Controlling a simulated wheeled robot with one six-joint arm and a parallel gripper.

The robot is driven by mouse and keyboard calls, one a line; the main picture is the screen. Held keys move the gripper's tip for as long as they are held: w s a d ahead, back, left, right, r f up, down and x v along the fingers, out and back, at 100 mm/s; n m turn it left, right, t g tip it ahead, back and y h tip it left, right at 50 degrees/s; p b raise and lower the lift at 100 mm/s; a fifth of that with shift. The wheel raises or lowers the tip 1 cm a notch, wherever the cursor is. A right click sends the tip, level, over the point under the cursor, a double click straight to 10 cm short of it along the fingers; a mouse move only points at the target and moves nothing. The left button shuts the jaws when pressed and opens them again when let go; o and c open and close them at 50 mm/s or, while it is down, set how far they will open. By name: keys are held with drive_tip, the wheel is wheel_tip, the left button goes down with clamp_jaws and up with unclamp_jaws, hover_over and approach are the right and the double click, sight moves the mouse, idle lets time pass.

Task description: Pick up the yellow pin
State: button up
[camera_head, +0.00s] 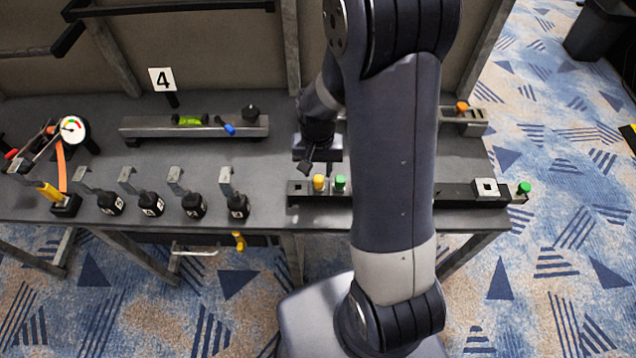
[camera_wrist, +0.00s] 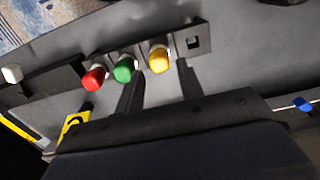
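The yellow pin (camera_head: 319,183) stands in a dark block (camera_head: 298,188) near the table's front edge, left of the green pin (camera_head: 340,183). In the wrist view the yellow pin (camera_wrist: 159,60) shows between the green pin (camera_wrist: 124,69) and an empty square hole (camera_wrist: 194,42). A red pin (camera_wrist: 94,78) is farther left; my arm hides it in the head view. My gripper (camera_head: 307,166) is just behind and left of the yellow pin. In the wrist view my gripper (camera_wrist: 160,76) is open, its fingers spread to either side of the yellow pin. I see no clear contact.
Black weights with hooks (camera_head: 193,205) stand to the left along the front edge. A rail with a green level and blue handle (camera_head: 195,126) lies behind. A gauge (camera_head: 73,129) is far left. Another green pin (camera_head: 523,188) sits at the right end.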

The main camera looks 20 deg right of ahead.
sight(319, 178)
drive_tip(key=shift+w+d+f+p, duration=0.15)
drive_tip(key=shift+f+p, duration=0.4)
drive_tip(key=shift+f, duration=2.1)
drive_tip(key=shift+c, duration=0.6)
drive_tip(key=c, duration=0.7)
drive_tip(key=shift+o, duration=0.2)
wheel_tip(319, 178, up, 10)
drive_tip(key=shift+r+b, duration=0.1)
drive_tip(key=shift+b, duration=0.35)
